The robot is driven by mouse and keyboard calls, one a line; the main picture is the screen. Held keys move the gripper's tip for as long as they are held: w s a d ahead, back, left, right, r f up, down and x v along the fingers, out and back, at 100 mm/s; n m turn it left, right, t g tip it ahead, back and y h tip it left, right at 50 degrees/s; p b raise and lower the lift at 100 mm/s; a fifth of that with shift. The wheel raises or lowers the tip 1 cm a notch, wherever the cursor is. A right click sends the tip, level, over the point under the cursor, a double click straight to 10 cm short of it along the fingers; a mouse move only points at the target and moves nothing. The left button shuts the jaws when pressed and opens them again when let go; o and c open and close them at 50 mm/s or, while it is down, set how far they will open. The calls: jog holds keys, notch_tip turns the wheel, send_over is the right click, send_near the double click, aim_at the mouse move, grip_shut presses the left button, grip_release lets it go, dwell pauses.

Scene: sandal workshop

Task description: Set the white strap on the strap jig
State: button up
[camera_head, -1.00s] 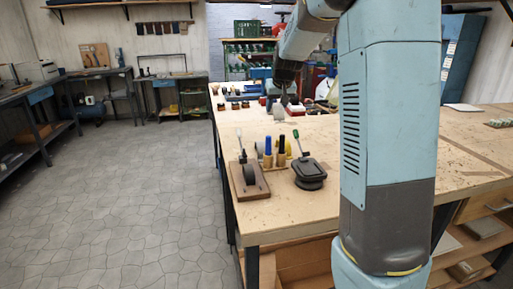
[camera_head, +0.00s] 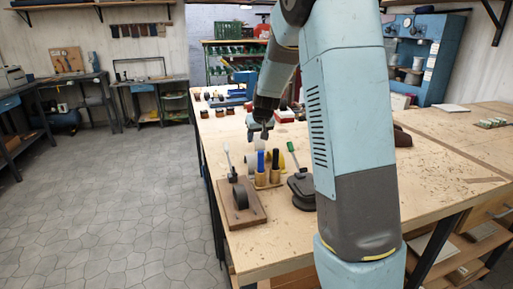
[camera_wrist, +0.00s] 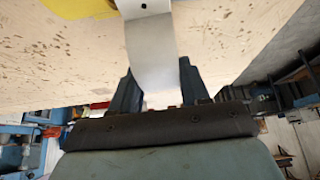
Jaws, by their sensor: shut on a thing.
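The white strap (camera_wrist: 150,50) is a pale curved band with a small dark hole near its far end. In the wrist view it runs out from between the two dark fingers of my gripper (camera_wrist: 158,88), which is shut on it. In the head view my gripper (camera_head: 261,132) points down above the table, just behind the bottles, and the strap is hard to make out there. A wooden base (camera_head: 238,214) with a dark round form and a white-tipped lever stands at the table's front left; it may be the strap jig. My gripper is apart from it, behind and above.
Blue and yellow bottles (camera_head: 268,172) stand in a wooden holder beside the jig-like base. A black device (camera_head: 301,190) with a green-tipped lever is right of them, partly hidden by my arm. The workbench (camera_head: 275,240) is bare in front.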

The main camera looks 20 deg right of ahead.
aim_at(257, 144)
jog(key=shift+d+f, duration=0.1)
jog(key=shift+f, duration=1.85)
jog(key=o, duration=1.1)
jog(key=shift+s, duration=0.1)
jog(key=shift+r, duration=0.1)
